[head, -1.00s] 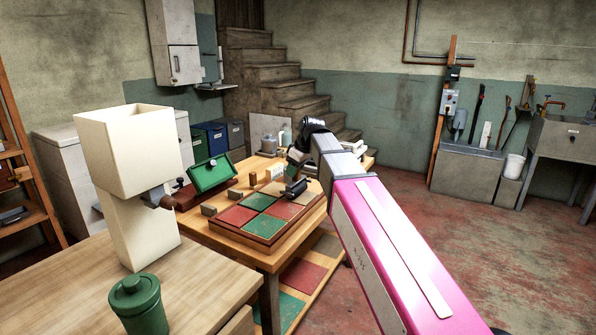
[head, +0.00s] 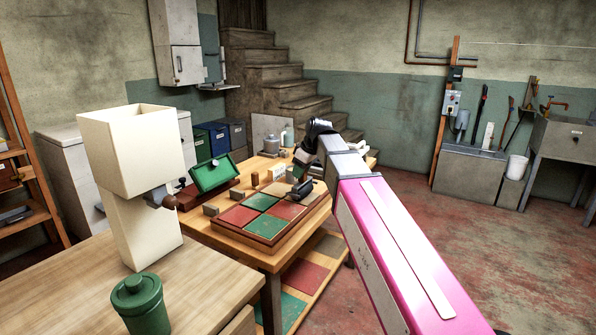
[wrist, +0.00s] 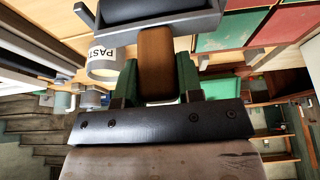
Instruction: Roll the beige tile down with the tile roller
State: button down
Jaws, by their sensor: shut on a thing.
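My gripper (head: 301,172) is shut on the brown wooden handle of the tile roller (head: 302,189). In the wrist view the green fingers (wrist: 155,85) clasp the handle (wrist: 155,62) from both sides, and the dark roller head (wrist: 150,12) lies beyond it.
Red (head: 238,215) and green (head: 266,226) tiles fill the board's other squares. A white container marked PASTE (wrist: 103,66) stands near the gripper. A green tilted box (head: 210,174) and small blocks lie left of the board. A cream column (head: 140,190) stands on the nearer bench.

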jog(key=shift+s+d, duration=0.35)
jog(key=shift+d, duration=0.3)
jog(key=shift+s+d, duration=0.35)
jog(key=shift+d, duration=0.3)
jog(key=shift+w+a, duration=0.4)
jog(key=shift+a, duration=0.3)
jog(key=shift+w+a, duration=0.35)
jog(key=shift+a, duration=0.3)
jog(key=shift+s, duration=0.1)
jog(key=shift+r, duration=0.1)
jog(key=shift+r, duration=3.4)
